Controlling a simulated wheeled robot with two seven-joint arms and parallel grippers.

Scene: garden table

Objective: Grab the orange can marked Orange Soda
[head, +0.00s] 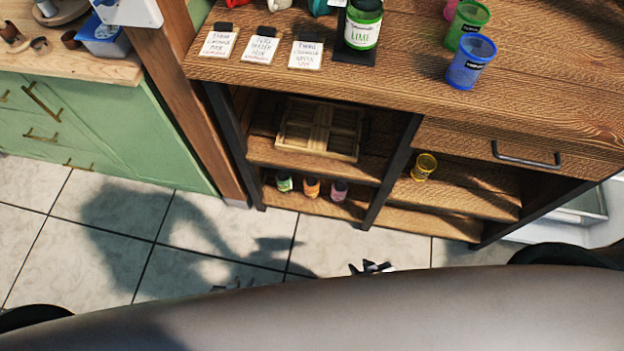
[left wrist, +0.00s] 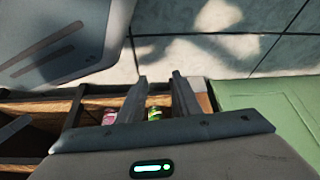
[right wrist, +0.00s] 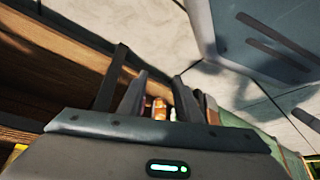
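The orange can (head: 312,187) stands upright on the bottom shelf of the wooden unit, between a green can (head: 284,182) and a pink can (head: 339,190). Its label is too small to read. My right gripper (right wrist: 159,76) is open and empty, with the orange can (right wrist: 159,109) showing in the gap between its fingers, apart from them. My left gripper (left wrist: 159,76) is open and empty. The left wrist view shows the green can (left wrist: 154,114) between its fingers and the pink can (left wrist: 110,117) beside them; the orange can is hidden there.
A wooden crate (head: 318,130) sits on the shelf above the cans. A yellow cup (head: 424,167) stands on the right shelf. Dark uprights (head: 392,172) bound the compartment. Labelled cards, a lime container (head: 363,24) and a blue cup (head: 471,63) are on top.

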